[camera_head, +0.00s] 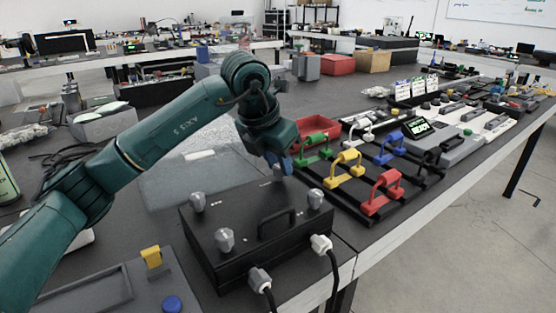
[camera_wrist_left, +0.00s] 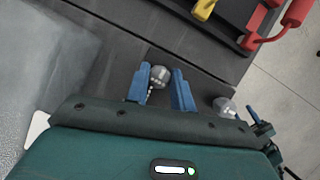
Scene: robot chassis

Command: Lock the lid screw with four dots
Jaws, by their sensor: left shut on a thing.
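A black case (camera_head: 262,233) with a handle (camera_head: 276,222) on its lid stands on the table. Grey lid screws show at its left back (camera_head: 197,202), left front (camera_head: 224,240) and right (camera_head: 316,195). My left gripper (camera_head: 279,165) points down at the far back corner and hides the screw there. In the left wrist view its blue fingers (camera_wrist_left: 160,90) are shut on a round grey screw (camera_wrist_left: 159,75), with small light marks beside it. Another screw (camera_wrist_left: 223,106) shows to the right. I cannot count dots clearly.
Red (camera_head: 382,192), yellow (camera_head: 344,168), green (camera_head: 313,149) and blue (camera_head: 390,147) handles stand close behind and right of the case. A grey panel with a blue button (camera_head: 172,304) lies at the front left.

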